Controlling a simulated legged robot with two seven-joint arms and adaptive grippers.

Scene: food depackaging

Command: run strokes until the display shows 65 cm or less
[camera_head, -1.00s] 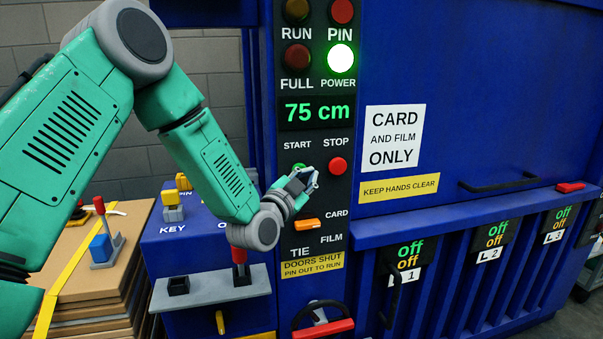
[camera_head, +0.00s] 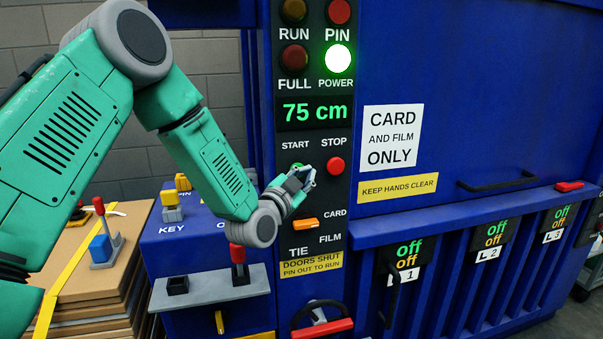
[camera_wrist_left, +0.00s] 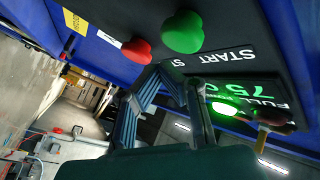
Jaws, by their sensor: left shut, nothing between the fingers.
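The display (camera_head: 313,112) on the black control panel reads 75 cm in green. Below it, the green START button (camera_head: 297,166) is mostly hidden behind my left gripper (camera_head: 308,176). The red STOP button (camera_head: 336,166) is just to the right. In the left wrist view the green START button (camera_wrist_left: 182,32) and red STOP button (camera_wrist_left: 137,50) are beyond the fingertips, with a visible gap. My left gripper is shut and empty in front of the panel, just below the buttons. My right gripper is not in view.
The POWER lamp (camera_head: 338,59) glows green; the RUN, PIN and FULL lamps look dark. An orange CARD/FILM selector (camera_head: 305,224) sits close below my gripper. A red-topped lever (camera_head: 238,256) stands on a grey shelf to the lower left.

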